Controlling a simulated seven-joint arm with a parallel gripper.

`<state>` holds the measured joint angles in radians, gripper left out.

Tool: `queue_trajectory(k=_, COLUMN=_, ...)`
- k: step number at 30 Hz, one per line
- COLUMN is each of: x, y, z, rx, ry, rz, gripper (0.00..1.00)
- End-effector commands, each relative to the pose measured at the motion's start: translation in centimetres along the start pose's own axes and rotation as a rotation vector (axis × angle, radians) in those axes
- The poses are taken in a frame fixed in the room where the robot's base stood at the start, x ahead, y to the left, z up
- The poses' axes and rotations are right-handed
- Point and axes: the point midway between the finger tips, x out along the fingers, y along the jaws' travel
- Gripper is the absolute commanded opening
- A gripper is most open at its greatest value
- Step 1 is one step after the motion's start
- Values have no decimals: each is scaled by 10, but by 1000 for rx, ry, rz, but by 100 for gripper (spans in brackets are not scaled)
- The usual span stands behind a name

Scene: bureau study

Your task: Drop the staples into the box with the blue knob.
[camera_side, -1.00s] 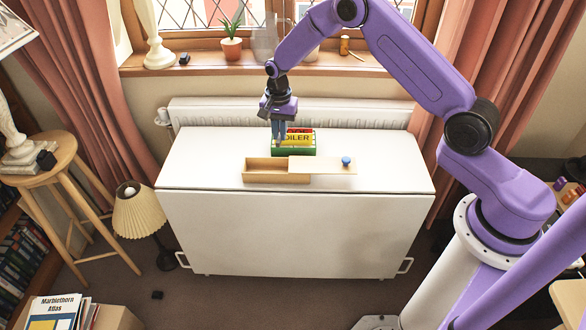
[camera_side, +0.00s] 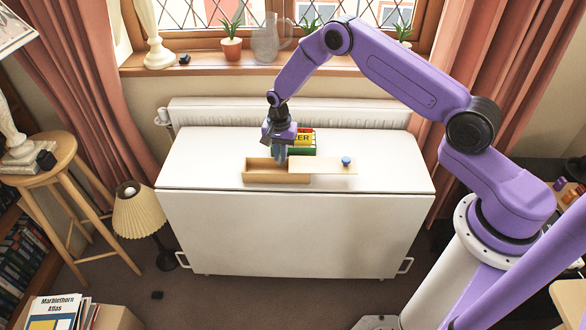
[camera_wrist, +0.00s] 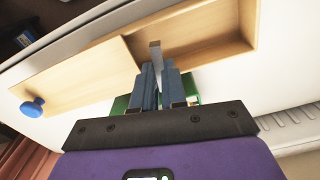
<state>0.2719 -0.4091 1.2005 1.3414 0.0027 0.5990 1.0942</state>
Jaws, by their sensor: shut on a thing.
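The wooden box (camera_side: 262,179) stands on the white tabletop with its left part open. In the wrist view its open inside (camera_wrist: 205,45) looks empty where it shows. Its pale sliding lid (camera_side: 318,168) sticks out to the right and bears the blue knob (camera_side: 346,160), also seen in the wrist view (camera_wrist: 33,107). My gripper (camera_side: 280,159) is over the open part, close to the lid's edge. In the wrist view my gripper (camera_wrist: 160,80) is shut on the staples (camera_wrist: 155,56), a narrow grey strip jutting past the fingertips. The side view hides the staples.
A stack of green, yellow and red items (camera_side: 302,142) stands just behind the box, partly hidden by my gripper. The white tabletop (camera_side: 205,155) is clear to the left and right. A radiator (camera_side: 220,112) and a windowsill with plants lie behind.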

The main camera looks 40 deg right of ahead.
Motion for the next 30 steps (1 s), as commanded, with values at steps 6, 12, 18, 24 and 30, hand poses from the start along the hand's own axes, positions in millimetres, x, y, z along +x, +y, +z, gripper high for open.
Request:
queue_trajectory(k=6, x=1, y=0, z=0, rx=0, ry=0, rz=-1, gripper=0)
queue_trajectory(k=12, x=1, y=0, z=0, rx=0, ry=0, rz=0, gripper=42)
queue_trajectory(k=18, x=1, y=0, z=0, rx=0, ry=0, rz=0, gripper=42)
queue_trajectory(k=24, x=-9, y=-1, z=0, rx=0, ry=1, rz=-1, gripper=42)
queue_trajectory(k=30, x=-42, y=-1, z=0, rx=-1, ry=2, rz=-4, gripper=42)
